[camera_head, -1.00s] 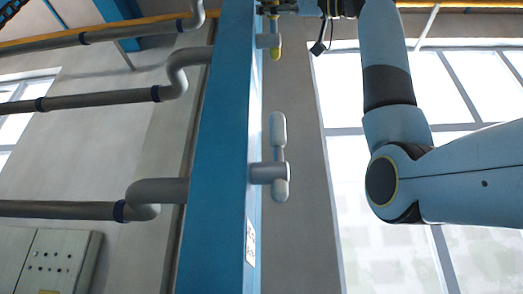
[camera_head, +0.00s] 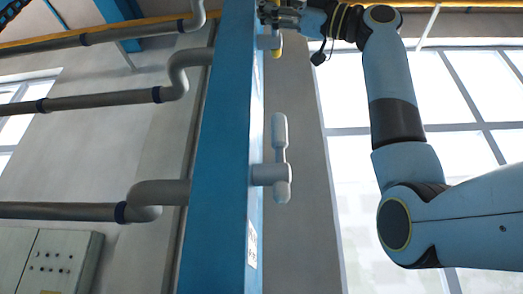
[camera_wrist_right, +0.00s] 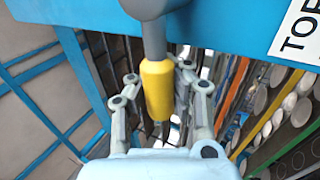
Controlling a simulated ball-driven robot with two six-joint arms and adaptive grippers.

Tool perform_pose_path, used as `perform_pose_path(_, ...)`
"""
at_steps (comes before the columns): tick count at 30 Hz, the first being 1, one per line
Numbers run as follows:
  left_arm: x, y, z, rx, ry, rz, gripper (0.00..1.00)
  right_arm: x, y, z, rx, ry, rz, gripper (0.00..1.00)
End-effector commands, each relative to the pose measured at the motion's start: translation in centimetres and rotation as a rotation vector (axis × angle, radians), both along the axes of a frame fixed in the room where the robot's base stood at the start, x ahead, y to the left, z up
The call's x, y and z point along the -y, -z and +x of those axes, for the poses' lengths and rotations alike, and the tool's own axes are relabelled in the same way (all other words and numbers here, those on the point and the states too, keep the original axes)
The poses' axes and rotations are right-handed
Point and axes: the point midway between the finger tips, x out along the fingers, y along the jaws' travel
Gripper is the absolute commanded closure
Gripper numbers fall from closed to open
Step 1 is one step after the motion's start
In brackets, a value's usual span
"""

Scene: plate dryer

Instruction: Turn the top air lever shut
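In the right wrist view the right gripper (camera_wrist_right: 160,92) is open around the yellow grip, with narrow gaps seeming to show on both sides. My left gripper is in neither view.
A lower grey-white lever (camera_head: 280,140) stands out from the blue post (camera_head: 215,160) below. Grey pipes (camera_head: 80,101) run in from the left. In the wrist view, a blue beam (camera_wrist_right: 215,20) and racks of plates (camera_wrist_right: 285,110) lie behind.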

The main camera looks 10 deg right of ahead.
Motion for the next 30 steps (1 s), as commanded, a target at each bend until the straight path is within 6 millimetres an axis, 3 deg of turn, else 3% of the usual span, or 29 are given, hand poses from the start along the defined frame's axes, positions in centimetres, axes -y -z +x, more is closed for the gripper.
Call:
perform_pose_path(1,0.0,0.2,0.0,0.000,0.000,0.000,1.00,-0.1,0.8,0.0,-0.007,-0.004,-0.017,1.00)
perform_pose_path(7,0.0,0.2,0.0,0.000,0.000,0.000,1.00,-0.2,0.9,0.1,-0.009,-0.005,-0.017,1.00)
perform_pose_path(9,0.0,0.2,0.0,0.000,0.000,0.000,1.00,-0.2,0.9,0.1,-0.009,-0.005,-0.017,0.86)
perform_pose_path(14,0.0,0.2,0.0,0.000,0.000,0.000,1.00,-0.2,0.8,0.1,-0.008,-0.004,-0.016,0.66)
perform_pose_path(26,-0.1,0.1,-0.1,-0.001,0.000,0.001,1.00,-0.1,0.5,0.1,-0.007,-0.003,-0.011,0.65)
perform_pose_path(30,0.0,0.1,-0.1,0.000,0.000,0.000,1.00,0.9,0.9,-0.2,-0.006,0.000,-0.011,0.65)
